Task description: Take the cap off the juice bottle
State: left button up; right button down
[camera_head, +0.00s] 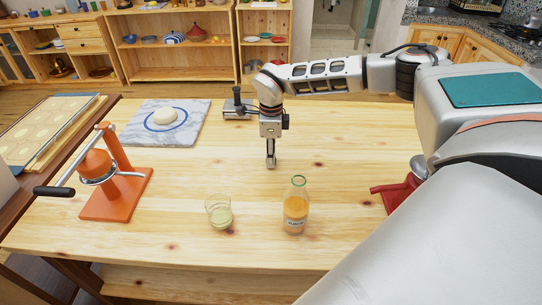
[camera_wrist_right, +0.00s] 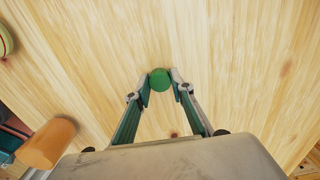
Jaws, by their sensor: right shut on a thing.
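The juice bottle (camera_head: 296,208), clear glass with orange juice and a pale label, stands upright near the table's front edge. Its neck looks greenish, and no solid cap shows on it. My right gripper (camera_head: 271,163) points down over the table, behind and left of the bottle and apart from it. In the wrist view, my right gripper (camera_wrist_right: 159,84) is shut on a small round green cap (camera_wrist_right: 159,79), with bare wood behind it. The cap is too small to make out in the head view. My left gripper is not in view.
A glass (camera_head: 219,212) with pale liquid stands left of the bottle. An orange press (camera_head: 112,182) with a long handle stands farther left. A marble board (camera_head: 180,132) with dough lies at the back. The wood between them is clear.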

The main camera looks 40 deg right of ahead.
jog(key=shift+f, duration=0.1)
jog(key=c, duration=1.8)
grip_release()
jog(key=shift+o, duration=0.2)
notch_tip(320, 180, up, 12)
jog(key=shift+b, duration=0.45)
jog(key=shift+s, duration=0.1)
